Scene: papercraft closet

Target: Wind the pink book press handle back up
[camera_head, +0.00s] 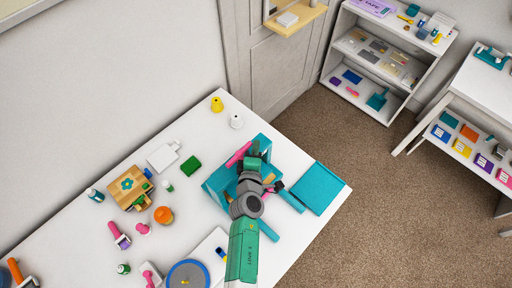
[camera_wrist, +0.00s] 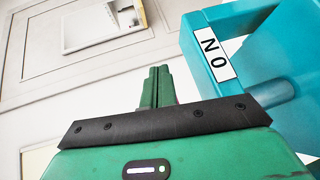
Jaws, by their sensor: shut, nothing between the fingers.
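The teal book press (camera_head: 216,187) stands on the right part of the white table, partly hidden behind my arm. A pink handle bar (camera_head: 238,154) shows at its upper left, just left of my gripper. In the wrist view my green fingers (camera_wrist: 158,86) are together and empty. The teal press (camera_wrist: 272,48), with a white label bearing the letters N and O, is to their right.
A flat teal panel (camera_head: 319,187) lies right of the press. A green block (camera_head: 190,165), a white bottle (camera_head: 236,121) and a yellow one (camera_head: 217,104) stand to the left and behind. A wooden box (camera_head: 130,187) and an orange jar (camera_head: 163,214) are farther left.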

